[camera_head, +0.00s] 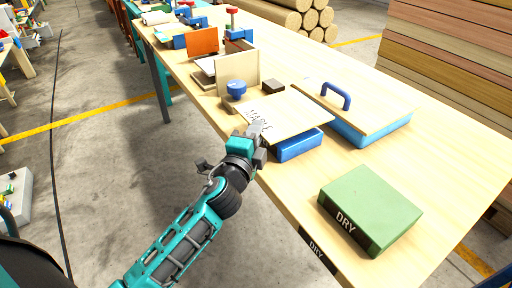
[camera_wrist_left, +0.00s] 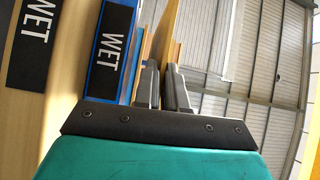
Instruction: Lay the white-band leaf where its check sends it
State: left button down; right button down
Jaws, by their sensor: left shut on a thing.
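My left gripper (camera_head: 262,132) is shut on the near edge of a thin pale wooden leaf marked MAPLE (camera_head: 290,112). The leaf lies roughly flat above a blue tray (camera_head: 299,147), which shows under its near right side. I cannot tell whether they touch. In the left wrist view the fingers (camera_wrist_left: 164,88) pinch the leaf's edge (camera_wrist_left: 170,35) beside the blue tray marked WET (camera_wrist_left: 108,50). I see no white band on the leaf. A green box marked DRY (camera_head: 370,205) stands nearer, at the right. My right gripper is out of view.
A wooden board with a blue handle (camera_head: 355,103) rests on another blue tray (camera_head: 375,131). A blue knob (camera_head: 236,88) and an upright cream panel (camera_head: 240,72) stand behind the leaf. An orange panel (camera_head: 203,42) is farther back. The table's right side (camera_head: 455,150) is clear.

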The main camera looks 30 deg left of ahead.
pick_arm(q)
notch_tip(320, 180, down, 4)
jog(key=shift+r+b, duration=0.2)
jog(key=shift+b, duration=0.55)
jog(key=c, duration=1.2)
grip_release()
jog(key=shift+r, duration=0.1)
